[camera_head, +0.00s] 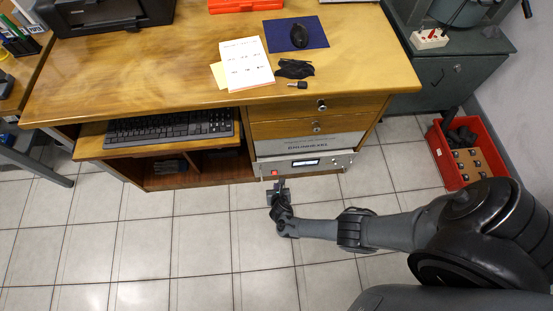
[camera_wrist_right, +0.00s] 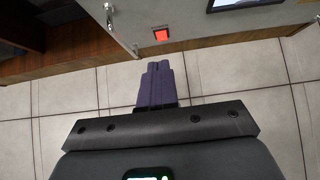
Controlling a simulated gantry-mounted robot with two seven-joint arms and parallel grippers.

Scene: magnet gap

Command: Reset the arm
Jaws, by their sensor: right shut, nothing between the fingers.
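My right gripper (camera_head: 278,186) is in front of the desk's lower right side, over the tiled floor, close to a white instrument panel (camera_head: 320,163). Its arm comes in from the right. In the right wrist view, its purple fingers (camera_wrist_right: 156,84) are together with nothing between them. They point toward a lit red switch (camera_wrist_right: 161,35) on the panel and appear apart from it. My left gripper is not in view.
The wooden desk (camera_head: 180,75) has a pulled-out keyboard shelf (camera_head: 95,146) and drawers with knobs. A red crate (camera_head: 449,170) with parts stands on the floor at the right, by a grey cabinet (camera_head: 455,85). The tiled floor (camera_head: 130,235) at lower left is clear.

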